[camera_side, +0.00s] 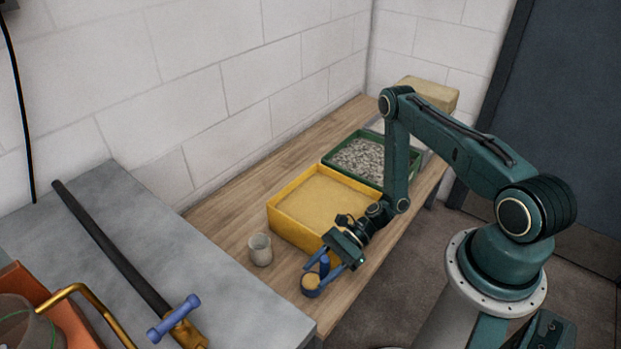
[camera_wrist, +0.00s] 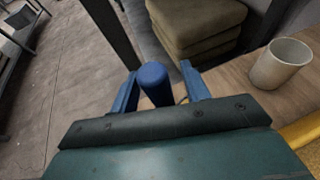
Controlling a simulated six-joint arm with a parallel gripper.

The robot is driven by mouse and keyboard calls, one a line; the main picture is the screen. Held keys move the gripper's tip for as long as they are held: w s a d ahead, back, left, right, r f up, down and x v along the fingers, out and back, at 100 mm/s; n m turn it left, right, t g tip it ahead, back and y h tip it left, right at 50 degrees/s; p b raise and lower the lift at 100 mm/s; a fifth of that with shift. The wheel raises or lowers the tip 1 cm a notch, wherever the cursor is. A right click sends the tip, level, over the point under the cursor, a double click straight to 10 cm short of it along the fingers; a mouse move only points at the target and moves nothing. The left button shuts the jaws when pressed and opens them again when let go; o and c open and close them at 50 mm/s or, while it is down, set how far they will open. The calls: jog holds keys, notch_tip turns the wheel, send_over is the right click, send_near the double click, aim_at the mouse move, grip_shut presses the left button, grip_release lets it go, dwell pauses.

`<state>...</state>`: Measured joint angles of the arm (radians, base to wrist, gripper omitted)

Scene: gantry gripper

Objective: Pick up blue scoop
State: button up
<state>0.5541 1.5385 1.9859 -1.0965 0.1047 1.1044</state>
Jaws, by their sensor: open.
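The blue scoop (camera_side: 311,289) stands near the front edge of the wooden bench, with its handle (camera_side: 324,263) pointing up. Its round bowl shows a tan surface inside. My gripper (camera_side: 321,270) is low over the scoop with its blue fingers apart. In the wrist view the scoop's rounded handle (camera_wrist: 154,80) stands between the two fingers of my gripper (camera_wrist: 158,73). A gap shows on the right side of the handle; on the left the handle is close to the finger, and contact there cannot be told. The scoop's bowl is hidden in the wrist view.
A pale cup (camera_side: 260,250) stands left of the scoop; it also shows in the wrist view (camera_wrist: 280,64). A yellow bin of sand (camera_side: 283,228) is behind my gripper, with a green tray of gravel (camera_side: 417,171) beyond. A grey table (camera_side: 150,232) borders the bench at left.

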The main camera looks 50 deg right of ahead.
jog(key=shift+w+a+f, duration=0.1)
jog(key=shift+a, duration=0.2)
jog(key=c, duration=1)
